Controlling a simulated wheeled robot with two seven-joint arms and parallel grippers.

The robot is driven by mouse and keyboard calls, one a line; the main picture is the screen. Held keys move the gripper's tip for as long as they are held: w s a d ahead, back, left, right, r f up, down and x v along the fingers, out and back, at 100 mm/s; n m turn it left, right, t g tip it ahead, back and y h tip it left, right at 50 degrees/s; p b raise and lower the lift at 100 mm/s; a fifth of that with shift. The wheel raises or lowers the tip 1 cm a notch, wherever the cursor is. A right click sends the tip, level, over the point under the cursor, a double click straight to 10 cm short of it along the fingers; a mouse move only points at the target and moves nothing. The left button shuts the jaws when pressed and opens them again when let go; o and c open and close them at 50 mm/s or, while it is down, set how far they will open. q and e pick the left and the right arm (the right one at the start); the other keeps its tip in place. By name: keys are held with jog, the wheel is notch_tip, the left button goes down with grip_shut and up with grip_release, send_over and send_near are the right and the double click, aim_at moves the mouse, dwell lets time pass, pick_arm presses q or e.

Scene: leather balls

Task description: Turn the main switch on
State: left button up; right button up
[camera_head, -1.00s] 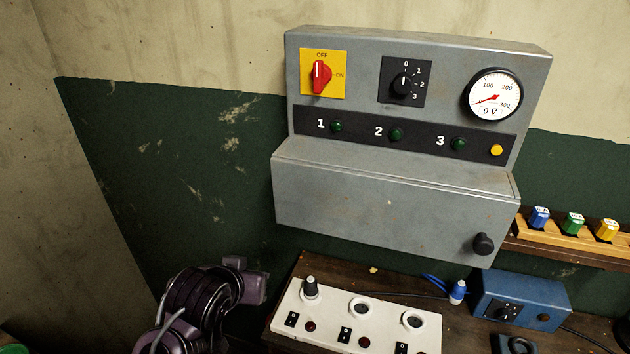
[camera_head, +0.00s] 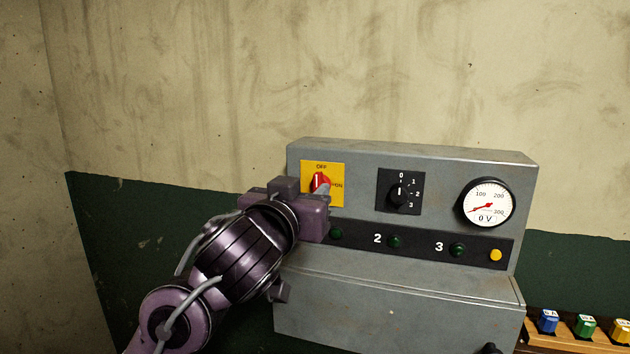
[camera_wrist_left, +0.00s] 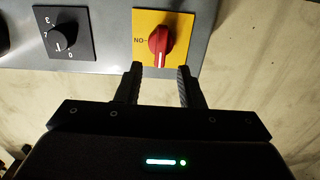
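The main switch is a red rotary knob (camera_head: 317,182) on a yellow plate (camera_head: 338,170) marked OFF at the top and ON at the right. Its white line points up at OFF. The plate sits at the upper left of a grey control box (camera_head: 440,158). My left gripper (camera_head: 322,190) is in front of the switch and covers the plate's lower left. In the left wrist view the red knob (camera_wrist_left: 160,45) appears upside down, just beyond the two fingertips (camera_wrist_left: 160,70). The fingers are spread apart with nothing between them. My right gripper is not in view.
A black rotary selector (camera_head: 399,193), pointing at 0, is right of the switch. A gauge (camera_head: 487,204) reads 0 V. The green lamps (camera_head: 395,242) look unlit. A wooden rack (camera_head: 570,336) with coloured plugs stands at the lower right.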

aim_at(317, 183)
pick_arm(q)
jog(key=p+x, duration=0.1)
jog(key=x, duration=0.3)
jog(key=shift+w+d, duration=0.15)
jog(key=shift+w, duration=0.25)
jog(key=shift+c, duration=0.3)
jog(key=c, duration=0.5)
jog(key=shift+c, duration=0.2)
